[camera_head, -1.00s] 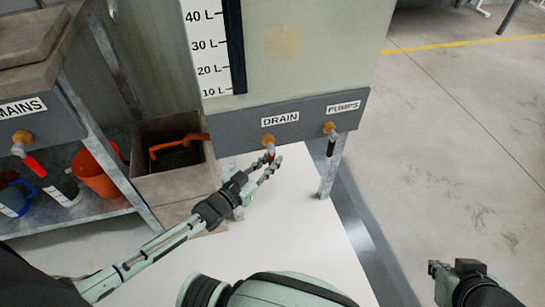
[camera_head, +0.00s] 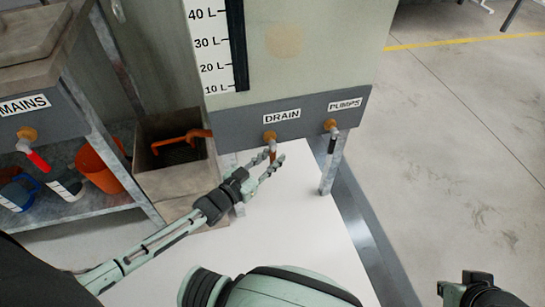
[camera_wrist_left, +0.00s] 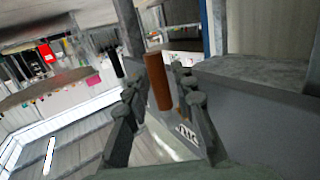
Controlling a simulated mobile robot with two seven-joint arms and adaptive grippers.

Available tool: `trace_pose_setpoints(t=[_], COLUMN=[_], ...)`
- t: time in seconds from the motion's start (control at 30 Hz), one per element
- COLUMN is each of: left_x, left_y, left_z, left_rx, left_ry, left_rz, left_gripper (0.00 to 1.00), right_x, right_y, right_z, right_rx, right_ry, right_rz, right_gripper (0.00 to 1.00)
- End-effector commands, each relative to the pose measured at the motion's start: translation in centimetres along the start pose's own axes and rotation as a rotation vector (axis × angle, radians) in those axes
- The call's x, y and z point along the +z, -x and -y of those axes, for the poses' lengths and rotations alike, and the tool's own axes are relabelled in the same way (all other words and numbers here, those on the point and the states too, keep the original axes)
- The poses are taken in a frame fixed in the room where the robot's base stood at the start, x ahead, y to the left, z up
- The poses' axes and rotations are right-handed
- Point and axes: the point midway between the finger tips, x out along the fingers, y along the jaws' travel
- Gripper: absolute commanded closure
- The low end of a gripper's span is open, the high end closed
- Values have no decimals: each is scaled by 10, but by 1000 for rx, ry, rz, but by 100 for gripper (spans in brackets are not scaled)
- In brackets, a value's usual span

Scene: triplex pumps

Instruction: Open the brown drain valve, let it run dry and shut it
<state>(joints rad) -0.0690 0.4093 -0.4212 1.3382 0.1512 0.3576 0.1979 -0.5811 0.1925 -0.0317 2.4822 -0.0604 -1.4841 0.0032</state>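The brown drain valve handle (camera_head: 272,149) hangs down from an orange fitting (camera_head: 269,135) on the grey panel, below the DRAIN label (camera_head: 282,116). My left gripper (camera_head: 275,163) is open just below and in front of the handle. In the left wrist view the brown handle (camera_wrist_left: 158,82) stands between the two spread fingers of the gripper (camera_wrist_left: 158,93), and I see no clear contact. My right gripper (camera_head: 447,290) is partly in view at the bottom right; its fingers are too cut off to judge. I cannot see any water flowing.
The black-handled PUMPS valve (camera_head: 333,140) is just right of the drain valve. A tank scale (camera_head: 209,45) is above. A brown bin (camera_head: 160,180) with an orange pipe (camera_head: 180,140) stands left. The red-handled MAINS valve (camera_head: 36,160) is farther left. A metal leg (camera_head: 332,172) stands right.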

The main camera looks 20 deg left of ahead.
Motion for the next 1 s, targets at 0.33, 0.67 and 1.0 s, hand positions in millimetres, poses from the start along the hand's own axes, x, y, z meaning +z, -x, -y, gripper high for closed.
trace_pose_setpoints(t=[0.33, 0.67, 1.0], left_x=[2, 1, 0], left_y=[60, 113, 119], left_z=[0, 0, 0], left_rx=[1, 0, 0], left_ry=[-1, 0, -1], left_rz=[5, 2, 1], left_gripper=[75, 75, 75], right_x=[0, 0, 0], right_y=[0, 0, 0], right_z=[0, 0, 0], right_rx=[0, 0, 0], right_ry=[0, 0, 0], right_rz=[-1, 0, 0], right_gripper=[100, 100, 100])
